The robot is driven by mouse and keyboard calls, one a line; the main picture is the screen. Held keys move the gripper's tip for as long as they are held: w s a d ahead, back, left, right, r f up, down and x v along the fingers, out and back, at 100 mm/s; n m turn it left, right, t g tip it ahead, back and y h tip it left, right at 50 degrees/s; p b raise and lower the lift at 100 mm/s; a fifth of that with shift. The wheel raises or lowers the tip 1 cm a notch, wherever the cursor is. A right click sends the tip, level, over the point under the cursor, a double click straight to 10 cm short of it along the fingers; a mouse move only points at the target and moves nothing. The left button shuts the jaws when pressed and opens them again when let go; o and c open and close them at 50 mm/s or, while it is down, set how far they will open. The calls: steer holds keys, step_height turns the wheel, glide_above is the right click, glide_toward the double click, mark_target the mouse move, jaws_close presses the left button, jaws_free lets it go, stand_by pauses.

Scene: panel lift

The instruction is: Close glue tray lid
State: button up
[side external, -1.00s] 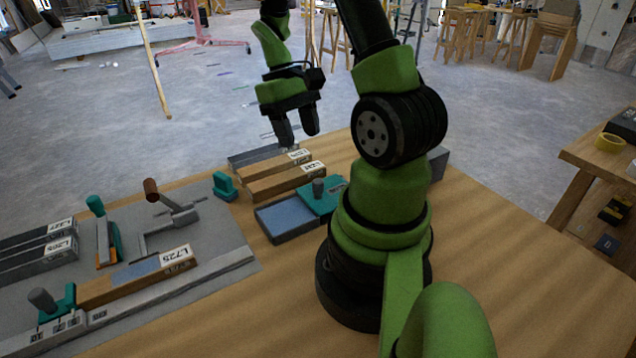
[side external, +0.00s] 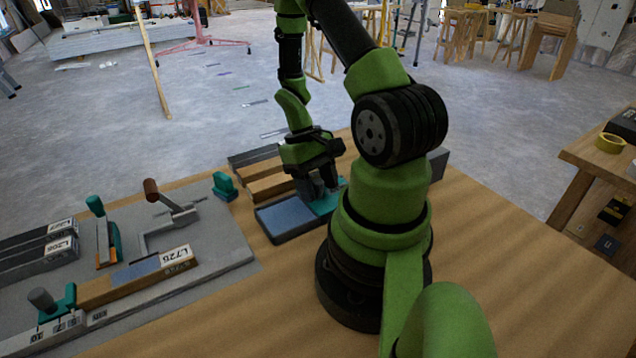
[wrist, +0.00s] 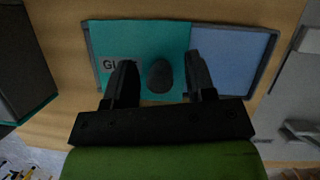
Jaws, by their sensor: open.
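The glue tray (side external: 289,219) lies on the table left of my arm's base, with its blue inside showing on the left half. Its teal lid (side external: 328,203) covers the other half, so the tray is partly open. In the wrist view the lid (wrist: 150,38) carries a "GLUE" label, partly hidden, and a dark round knob (wrist: 160,75). The blue glue area (wrist: 232,60) shows to its right. My gripper (wrist: 160,80) is open, with one finger on each side of the knob and a gap to each. In the side view my gripper (side external: 317,190) is down at the lid.
Wooden bars (side external: 268,182) lie behind the tray. A teal block (side external: 224,186) stands left of it. A grey fixture board (side external: 205,250) with a lever clamp (side external: 172,207) and labelled bars fills the left. A grey box (side external: 437,163) stands behind my base. The table front is clear.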

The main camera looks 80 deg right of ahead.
steer(key=shift+c, duration=0.3)
jaws_close()
steer(key=w+a, duration=0.7)
steer(key=shift+w, duration=0.15)
steer(key=shift+o, duration=0.3)
jaws_free()
steer(key=v, duration=1)
